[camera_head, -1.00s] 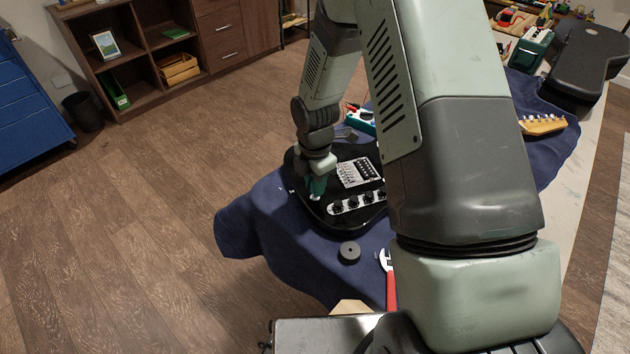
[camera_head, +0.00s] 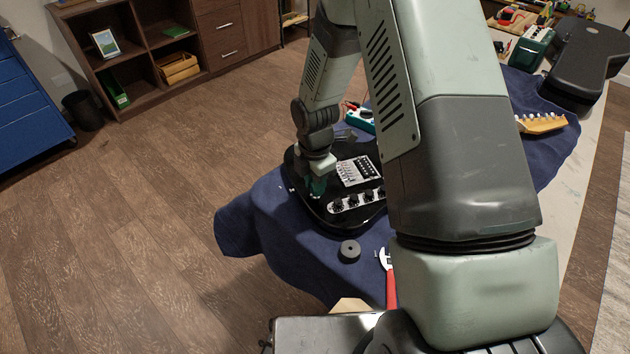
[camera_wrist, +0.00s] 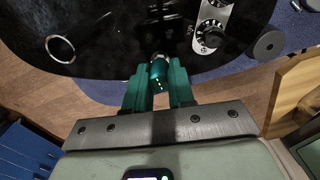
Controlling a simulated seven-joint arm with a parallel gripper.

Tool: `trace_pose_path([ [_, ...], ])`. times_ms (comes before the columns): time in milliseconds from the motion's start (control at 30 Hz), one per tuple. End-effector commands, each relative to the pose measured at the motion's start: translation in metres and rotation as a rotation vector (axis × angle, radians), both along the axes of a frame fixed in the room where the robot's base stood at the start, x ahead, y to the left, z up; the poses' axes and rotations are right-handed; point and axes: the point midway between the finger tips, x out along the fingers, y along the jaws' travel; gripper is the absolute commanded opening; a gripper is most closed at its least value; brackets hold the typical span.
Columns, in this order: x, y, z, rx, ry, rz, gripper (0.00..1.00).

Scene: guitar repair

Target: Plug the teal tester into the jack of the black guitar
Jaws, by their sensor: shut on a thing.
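The black guitar (camera_head: 318,208) lies on a blue cloth, with a silver bridge and a chrome control plate with several knobs. My gripper (camera_head: 315,188) is low over the guitar's left end. In the wrist view, my gripper's teal fingers (camera_wrist: 157,88) are shut on the teal tester (camera_wrist: 160,74), which shows small green lights. The tester's front end meets a bit of bright metal (camera_wrist: 162,56) at the edge of the black body (camera_wrist: 110,45). I cannot tell how deep the tester sits, and the jack opening is hidden.
A teal meter (camera_head: 360,119) lies behind the guitar. A chrome ring (camera_wrist: 60,48) shows on the black surface. Open floor lies left of the bench.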

Motion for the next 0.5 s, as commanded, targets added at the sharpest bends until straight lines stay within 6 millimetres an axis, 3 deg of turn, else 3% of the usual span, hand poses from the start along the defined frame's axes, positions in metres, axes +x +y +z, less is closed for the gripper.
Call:
trace_pose_path([
  [500,-0.0001,0.0000,-0.0081,-0.001,0.001,0.000,0.00],
])
